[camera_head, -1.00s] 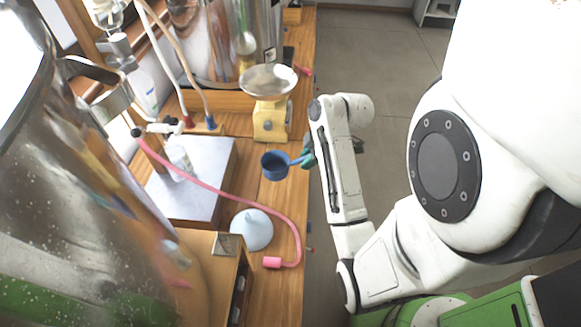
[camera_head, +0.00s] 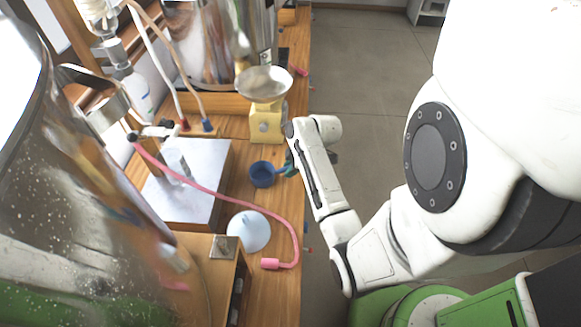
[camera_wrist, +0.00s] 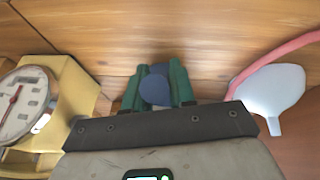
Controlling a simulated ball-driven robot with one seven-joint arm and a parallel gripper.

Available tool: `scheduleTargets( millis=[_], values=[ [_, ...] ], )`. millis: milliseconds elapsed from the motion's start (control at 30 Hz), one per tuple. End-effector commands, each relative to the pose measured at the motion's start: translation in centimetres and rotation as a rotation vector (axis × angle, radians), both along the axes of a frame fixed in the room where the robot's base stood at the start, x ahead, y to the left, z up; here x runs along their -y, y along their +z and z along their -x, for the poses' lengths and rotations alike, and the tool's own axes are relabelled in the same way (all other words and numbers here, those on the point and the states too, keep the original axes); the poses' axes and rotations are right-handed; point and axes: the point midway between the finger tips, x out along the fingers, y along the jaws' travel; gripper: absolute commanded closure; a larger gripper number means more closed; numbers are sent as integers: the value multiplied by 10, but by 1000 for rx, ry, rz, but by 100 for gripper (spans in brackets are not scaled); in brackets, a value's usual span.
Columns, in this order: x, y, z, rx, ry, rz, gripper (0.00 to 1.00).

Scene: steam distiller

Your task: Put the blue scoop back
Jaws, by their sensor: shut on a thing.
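The blue scoop (camera_head: 262,175) is a small dark blue cup with a short handle pointing right. In the head view it is over the wooden bench, between the yellow scale and the white funnel; whether it touches the wood I cannot tell. My gripper (camera_head: 289,167) is at the right end of the handle, partly hidden behind my forearm. In the wrist view the green fingers of my gripper (camera_wrist: 156,88) are shut on the scoop, whose round blue end (camera_wrist: 155,89) shows between them.
A yellow scale (camera_head: 266,122) with a metal pan stands behind the scoop. A white funnel (camera_head: 248,232) and a pink hose (camera_head: 215,192) lie nearer. A metal-topped block (camera_head: 190,205) is to the left. The bench edge is just right of the scoop.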

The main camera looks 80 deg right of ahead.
Motion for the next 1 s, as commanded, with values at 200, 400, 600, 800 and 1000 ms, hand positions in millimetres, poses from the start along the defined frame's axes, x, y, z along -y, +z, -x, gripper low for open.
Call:
scheduleTargets(
  millis=[200, 400, 600, 800, 1000],
  values=[
    [0, -3, 0, 0, 1, 0, 74],
    [0, -3, 0, 0, 0, -1, 55],
    [0, -3, 0, 0, 0, -1, 50],
    [0, 3, 1, 0, -1, 0, 50],
    [-2, 32, 14, 2, 0, 4, 50]
  ],
)
